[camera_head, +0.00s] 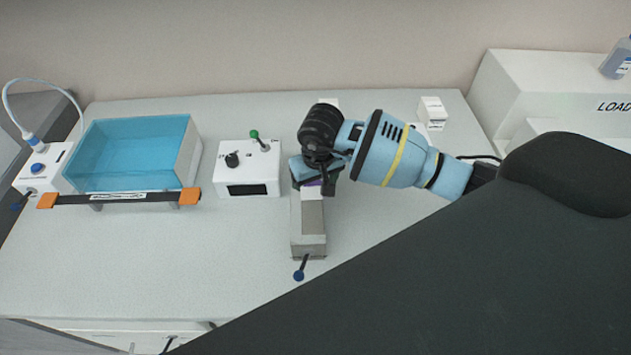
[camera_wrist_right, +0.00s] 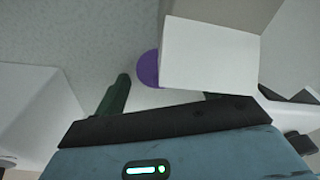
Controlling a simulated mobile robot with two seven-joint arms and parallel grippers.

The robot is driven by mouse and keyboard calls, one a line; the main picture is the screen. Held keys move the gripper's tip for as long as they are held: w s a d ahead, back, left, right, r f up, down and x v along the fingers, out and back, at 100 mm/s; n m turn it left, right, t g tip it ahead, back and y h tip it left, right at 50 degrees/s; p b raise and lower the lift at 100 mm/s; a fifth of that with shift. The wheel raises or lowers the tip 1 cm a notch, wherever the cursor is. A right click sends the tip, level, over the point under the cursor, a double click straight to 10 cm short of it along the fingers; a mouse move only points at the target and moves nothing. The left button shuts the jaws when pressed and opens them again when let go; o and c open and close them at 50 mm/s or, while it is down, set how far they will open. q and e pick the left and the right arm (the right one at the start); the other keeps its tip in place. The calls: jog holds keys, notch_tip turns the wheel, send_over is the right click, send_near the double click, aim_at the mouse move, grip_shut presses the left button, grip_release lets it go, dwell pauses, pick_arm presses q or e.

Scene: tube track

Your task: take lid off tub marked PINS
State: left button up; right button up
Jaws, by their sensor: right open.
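My right gripper (camera_head: 312,180) is open and points down over the far end of a grey block-like track in the head view. A purple round part (camera_wrist_right: 148,68) shows in the right wrist view, partly hidden behind a white box-shaped piece (camera_wrist_right: 210,53) close to the jaws. A little purple also shows under the gripper in the head view. I cannot tell whether the purple part is a lid. I can read no PINS mark on anything, so I cannot tell which thing is the tub. My left gripper is not in view.
The grey track (camera_head: 309,240) has a blue-knobbed lever (camera_head: 299,275). A white control box (camera_head: 247,178) and a blue-covered basin (camera_head: 135,150) stand left. A small white box (camera_head: 432,108) stands behind my arm. A white LOAD unit (camera_head: 530,95) is right. The front-left table is clear.

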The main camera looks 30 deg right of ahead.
notch_tip(320, 180, up, 12)
jog(key=s, duration=0.1)
jog(key=shift+s+r+p, duration=0.15)
jog(key=shift+s+p, duration=0.05)
jog(key=shift+p, duration=0.1)
dwell(0.6)
